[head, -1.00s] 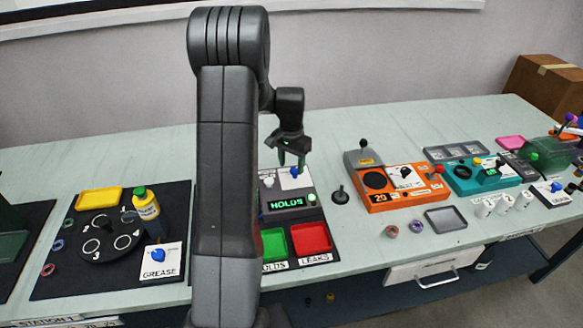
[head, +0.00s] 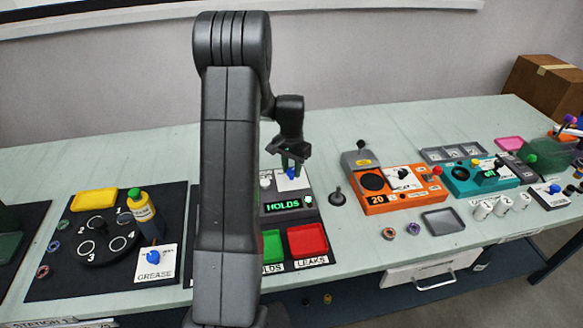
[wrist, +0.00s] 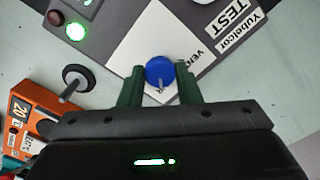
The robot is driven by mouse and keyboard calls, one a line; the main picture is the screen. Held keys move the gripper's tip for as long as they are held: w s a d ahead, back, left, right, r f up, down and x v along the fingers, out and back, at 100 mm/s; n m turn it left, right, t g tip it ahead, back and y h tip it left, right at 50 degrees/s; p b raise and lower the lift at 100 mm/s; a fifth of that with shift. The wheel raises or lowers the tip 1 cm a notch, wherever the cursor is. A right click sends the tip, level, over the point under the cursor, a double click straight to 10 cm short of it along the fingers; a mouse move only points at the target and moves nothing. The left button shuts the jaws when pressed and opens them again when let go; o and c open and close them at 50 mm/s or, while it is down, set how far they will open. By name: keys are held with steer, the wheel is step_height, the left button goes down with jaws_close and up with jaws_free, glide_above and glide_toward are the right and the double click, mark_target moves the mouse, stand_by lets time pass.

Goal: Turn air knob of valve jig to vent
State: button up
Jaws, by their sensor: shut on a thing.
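The valve jig (head: 306,200) is a dark grey box with a green "HOLDS" display, behind my arm's right side in the head view. In the head view my gripper (head: 291,168) is down at the knob, which shows only in part between the fingers.
A black upright plunger (head: 338,196) stands right of the jig. An orange device (head: 400,200) is farther right. A red tray (head: 307,240) and a partly hidden green tray lie in front. A grease station with a yellow bottle (head: 141,207) is at the left.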

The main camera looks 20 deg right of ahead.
mark_target(291, 171)
steer(key=shift+n, duration=0.3)
steer(key=n+b, duration=0.1)
steer(key=n, duration=0.2)
steer(key=shift+n, duration=0.4)
steer(key=n, duration=0.4)
steer(key=shift+n+b, duration=0.3)
steer(key=shift+b, duration=0.1)
steer(key=n, duration=0.8)
steer(key=shift+n+b, duration=0.3)
steer(key=shift+b, duration=0.05)
steer(key=o, duration=1)
steer(key=shift+c, duration=0.2)
step_height(291, 171, up, 14)
